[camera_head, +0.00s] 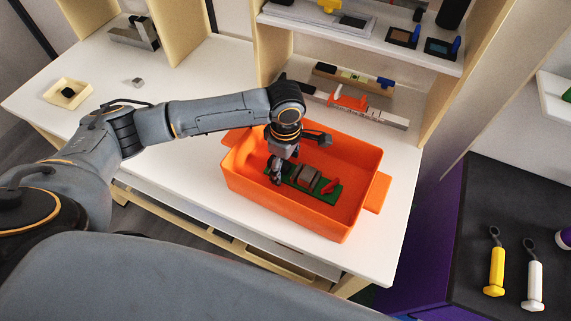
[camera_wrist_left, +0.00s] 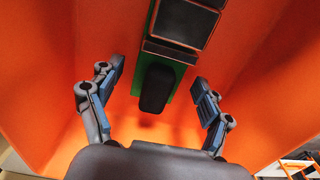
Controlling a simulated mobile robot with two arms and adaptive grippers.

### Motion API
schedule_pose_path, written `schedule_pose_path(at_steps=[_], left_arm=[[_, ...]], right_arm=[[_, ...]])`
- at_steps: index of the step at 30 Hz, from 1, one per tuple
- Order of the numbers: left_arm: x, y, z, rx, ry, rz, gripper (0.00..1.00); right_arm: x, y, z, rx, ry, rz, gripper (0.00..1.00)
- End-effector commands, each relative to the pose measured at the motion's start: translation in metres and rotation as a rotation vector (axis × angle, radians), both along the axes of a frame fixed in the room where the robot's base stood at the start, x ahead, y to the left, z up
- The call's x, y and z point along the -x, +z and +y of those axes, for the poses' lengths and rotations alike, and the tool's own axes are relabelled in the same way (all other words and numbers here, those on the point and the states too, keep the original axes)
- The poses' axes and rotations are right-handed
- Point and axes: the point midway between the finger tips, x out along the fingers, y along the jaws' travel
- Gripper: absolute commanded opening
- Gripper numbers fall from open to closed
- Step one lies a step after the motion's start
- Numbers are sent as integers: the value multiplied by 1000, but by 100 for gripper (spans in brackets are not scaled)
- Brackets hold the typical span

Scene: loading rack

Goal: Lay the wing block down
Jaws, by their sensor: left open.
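An orange bin (camera_head: 293,219) stands on the white table (camera_head: 200,165). In it lies a green board (camera_head: 327,195) carrying a grey-brown block (camera_head: 308,177) and a small orange-red piece (camera_head: 328,187). The left wrist view shows a dark rounded piece (camera_wrist_left: 157,88) at the near end of the green board (camera_wrist_left: 181,88), with dark blocks (camera_wrist_left: 184,23) beyond it. I cannot tell which piece is the wing block. My left gripper (camera_head: 277,178) points down inside the bin at the board's left end. Its fingers (camera_wrist_left: 153,88) are open on either side of the dark piece, apparently without touching it.
Behind the bin, an orange item (camera_head: 348,102) and a grey strip (camera_head: 390,119) lie under a shelf (camera_head: 365,45). A cream tray (camera_head: 67,93) and small grey cube (camera_head: 138,82) sit at the left. Yellow (camera_head: 494,269) and white (camera_head: 534,284) handled tools lie on the dark surface right.

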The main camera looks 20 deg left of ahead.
Motion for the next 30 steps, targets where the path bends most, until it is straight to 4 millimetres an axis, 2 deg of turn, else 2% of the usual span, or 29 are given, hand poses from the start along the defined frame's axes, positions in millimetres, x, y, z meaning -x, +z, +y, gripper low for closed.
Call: schedule_pose_path(at_steps=[4,12,16,21,30], left_arm=[[-1,23,0,2,-1,-5,79],[-1,81,-1,3,0,-5,79],[-1,102,-1,2,-1,-3,79],[0,115,-1,2,0,-1,79],[0,118,0,1,0,0,79]], right_arm=[[0,-4,5,-6,-1,-1,33],[1,-12,2,-3,0,2,33],[2,-13,-2,2,2,5,33],[4,-14,-5,6,3,7,33],[4,-14,-5,6,3,8,33]])
